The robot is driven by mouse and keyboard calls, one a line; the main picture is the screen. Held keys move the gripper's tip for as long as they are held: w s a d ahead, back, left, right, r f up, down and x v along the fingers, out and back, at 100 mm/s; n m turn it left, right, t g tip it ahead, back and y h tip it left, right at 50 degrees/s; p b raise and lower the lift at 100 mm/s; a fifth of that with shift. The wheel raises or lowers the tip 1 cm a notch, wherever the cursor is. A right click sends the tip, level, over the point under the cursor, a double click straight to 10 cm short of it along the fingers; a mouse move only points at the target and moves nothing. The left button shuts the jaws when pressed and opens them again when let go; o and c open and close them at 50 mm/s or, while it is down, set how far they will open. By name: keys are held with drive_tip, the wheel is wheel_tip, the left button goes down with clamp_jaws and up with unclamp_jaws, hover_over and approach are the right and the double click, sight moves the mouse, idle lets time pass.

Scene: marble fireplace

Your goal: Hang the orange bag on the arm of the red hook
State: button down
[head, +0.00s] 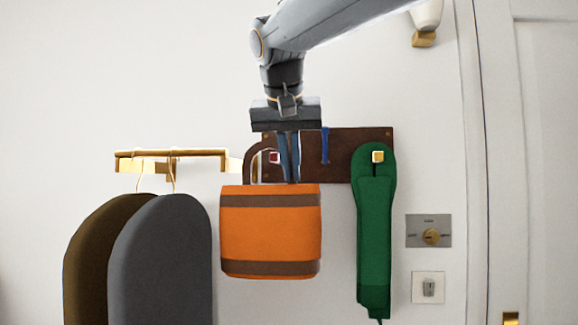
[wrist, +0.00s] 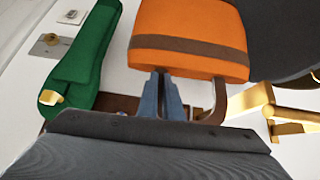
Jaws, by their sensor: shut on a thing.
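The orange bag (head: 270,234) has brown bands and a brown handle (head: 249,160). It is upright in front of the wall, below the dark hook board (head: 340,140). My gripper (head: 289,180) points down and is shut on the bag, its fingers at the handle side above the bag body. The red hook (head: 274,157) shows its red end just left of my fingers, within the handle's outline. I cannot tell whether the handle is around its arm or only in line with it. In the wrist view, the bag (wrist: 190,28) lies beyond the fingertips (wrist: 160,72); the red hook is hidden.
A blue hook (head: 325,145) is right of my fingers. A green bag (head: 374,235) hangs on a yellow-ended hook (head: 378,157) at the right. A brass rail (head: 170,153) at the left carries brown (head: 95,255) and grey (head: 165,260) hanging things, the grey one close to the orange bag.

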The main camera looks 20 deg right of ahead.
drive_tip(key=w+d+f+p, duration=0.1)
drive_tip(key=w+d+f, duration=0.1)
drive_tip(key=w, duration=0.7)
drive_tip(key=shift+d, duration=0.85)
idle(0.3)
idle(0.6)
